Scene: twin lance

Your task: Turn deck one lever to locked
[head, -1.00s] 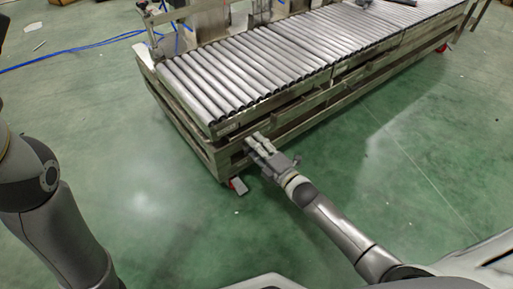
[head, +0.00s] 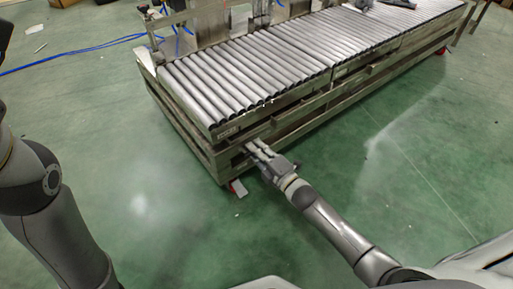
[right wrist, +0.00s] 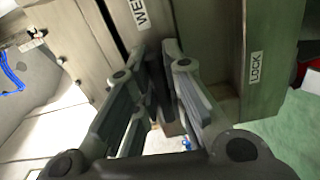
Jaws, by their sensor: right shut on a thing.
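The roller deck (head: 270,75) stands on a metal frame in the head view. My right gripper (head: 254,147) reaches the side of this frame near its near corner, below the rollers. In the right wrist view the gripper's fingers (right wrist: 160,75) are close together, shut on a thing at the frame. The lever is mostly hidden between the fingers, and I cannot make out its angle. A LOCK label (right wrist: 256,67) is on the metal to the right of the fingers. My left arm shows at the left of the head view, but its gripper is out of the picture.
Blue cables (head: 70,58) lie on the floor at the far left. The green floor in front is clear.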

